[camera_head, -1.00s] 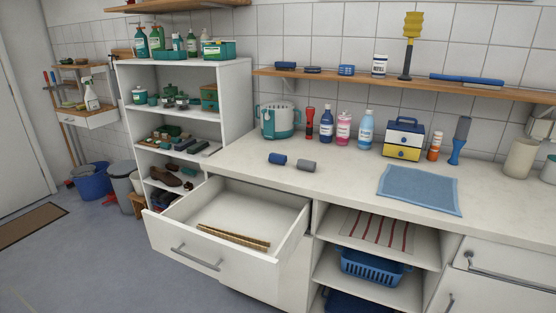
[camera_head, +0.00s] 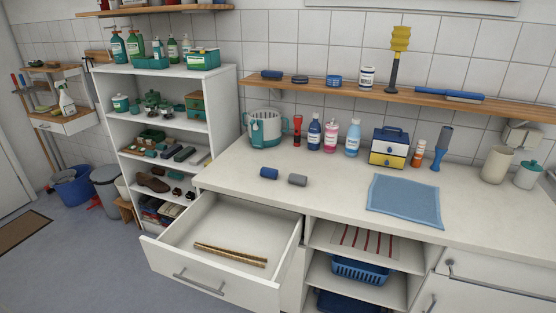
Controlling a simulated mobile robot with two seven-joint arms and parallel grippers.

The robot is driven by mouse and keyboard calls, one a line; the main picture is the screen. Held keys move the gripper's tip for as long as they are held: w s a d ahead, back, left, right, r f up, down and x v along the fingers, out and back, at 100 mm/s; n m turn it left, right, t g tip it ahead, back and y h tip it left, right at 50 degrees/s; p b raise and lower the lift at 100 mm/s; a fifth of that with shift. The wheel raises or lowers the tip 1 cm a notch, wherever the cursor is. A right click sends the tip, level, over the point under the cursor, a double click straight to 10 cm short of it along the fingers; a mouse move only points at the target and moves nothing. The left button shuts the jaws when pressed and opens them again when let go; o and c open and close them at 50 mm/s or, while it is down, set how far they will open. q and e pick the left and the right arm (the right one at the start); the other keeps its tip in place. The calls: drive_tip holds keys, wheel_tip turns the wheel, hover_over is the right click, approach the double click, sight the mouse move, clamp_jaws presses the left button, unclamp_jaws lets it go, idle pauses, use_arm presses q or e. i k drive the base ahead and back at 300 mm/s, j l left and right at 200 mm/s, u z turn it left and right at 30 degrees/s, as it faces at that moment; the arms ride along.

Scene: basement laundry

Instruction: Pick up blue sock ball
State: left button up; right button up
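The blue sock ball (camera_head: 269,173) looks like a small dark blue roll. It lies on the white countertop, above the back right part of the open drawer. A similar grey roll (camera_head: 298,180) lies just to its right, with a small gap between them. Neither of my grippers is in the head view.
The open drawer (camera_head: 222,285) sticks out below the counter, with a brown divider strip (camera_head: 230,254) inside. A blue cloth (camera_head: 404,201) lies on the counter at right. Bottles, a teal and white bucket (camera_head: 265,128) and a toolbox (camera_head: 390,147) line the back. The counter's front middle is clear.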

sight(266, 172)
drive_tip(key=i+j+z, duration=0.3)
drive_tip(key=j+z, duration=0.15)
drive_tip(key=j, duration=0.65)
drive_tip(key=i+j+z, duration=0.15)
drive_tip(key=j+z, duration=0.35)
drive_tip(key=j, duration=0.6)
drive_tip(key=j+z, duration=0.45)
drive_tip(key=j, duration=0.7)
drive_tip(key=k, duration=0.05)
